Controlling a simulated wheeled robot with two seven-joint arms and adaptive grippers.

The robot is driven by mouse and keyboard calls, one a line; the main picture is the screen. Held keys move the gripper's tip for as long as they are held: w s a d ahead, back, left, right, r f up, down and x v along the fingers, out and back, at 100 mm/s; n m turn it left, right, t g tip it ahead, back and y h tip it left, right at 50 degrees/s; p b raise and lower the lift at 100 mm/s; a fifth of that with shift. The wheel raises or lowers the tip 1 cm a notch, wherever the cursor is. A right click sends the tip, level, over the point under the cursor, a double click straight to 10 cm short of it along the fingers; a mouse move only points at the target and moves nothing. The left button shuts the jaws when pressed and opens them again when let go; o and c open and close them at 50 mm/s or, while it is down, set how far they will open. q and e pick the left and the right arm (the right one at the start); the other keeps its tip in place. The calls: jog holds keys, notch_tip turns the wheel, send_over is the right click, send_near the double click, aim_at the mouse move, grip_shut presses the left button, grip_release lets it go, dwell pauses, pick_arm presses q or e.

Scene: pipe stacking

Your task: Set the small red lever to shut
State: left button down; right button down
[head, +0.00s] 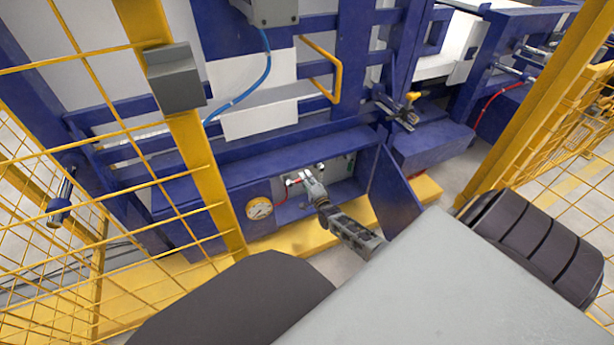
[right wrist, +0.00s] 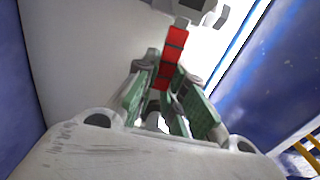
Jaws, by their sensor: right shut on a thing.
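The small red lever (right wrist: 174,45) stands out from a grey valve body (right wrist: 190,8) in the right wrist view. My right gripper (right wrist: 168,88) is shut on the red lever, its green-padded fingers on either side of the lower part. In the head view, the right gripper (head: 306,181) reaches into an open blue box low on the machine, and the lever shows there only as a tiny red patch, mostly hidden by the fingers. My left gripper is not in view.
A round gauge (head: 259,208) sits at the left of the box opening. An open blue door (head: 394,193) stands just right of my right forearm. A yellow post (head: 200,150) and mesh fence (head: 95,190) are at the left. A yellow step (head: 290,238) runs below the box.

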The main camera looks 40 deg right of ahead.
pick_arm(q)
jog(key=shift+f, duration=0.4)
pick_arm(e)
jog(key=shift+f+m, duration=0.3)
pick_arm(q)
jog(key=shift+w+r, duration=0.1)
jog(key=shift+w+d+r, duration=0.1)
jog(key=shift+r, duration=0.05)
pick_arm(e)
jog(key=c, duration=1.5)
grip_release()
jog(key=shift+o, duration=0.2)
jog(key=v, duration=1.2)
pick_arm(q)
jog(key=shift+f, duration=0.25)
pick_arm(e)
jog(key=shift+s+f, duration=0.1)
jog(key=shift+s, duration=0.05)
